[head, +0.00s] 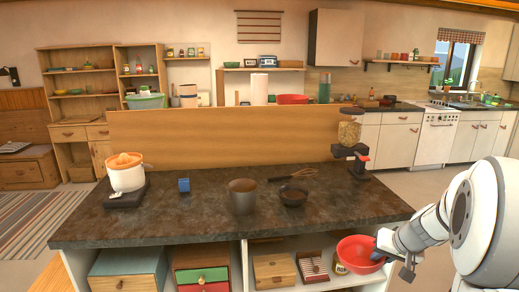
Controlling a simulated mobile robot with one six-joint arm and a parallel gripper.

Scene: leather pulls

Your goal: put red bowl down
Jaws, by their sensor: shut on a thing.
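A red bowl (358,251) is at the lower right in the head view, in front of the near edge of the dark counter (160,220) and below its top. My gripper (383,252) is shut on the bowl's right side. The bowl looks roughly upright. My fingers are small in the picture and partly merge with the bowl's rim. Whether the bowl touches the shelf behind it cannot be told.
The counter carries a grey cup (242,196), a small dark pan (293,193), a whisk (297,174), a blue block (184,185), a white juicer (126,173) and a jar (349,131). Its front left is clear.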

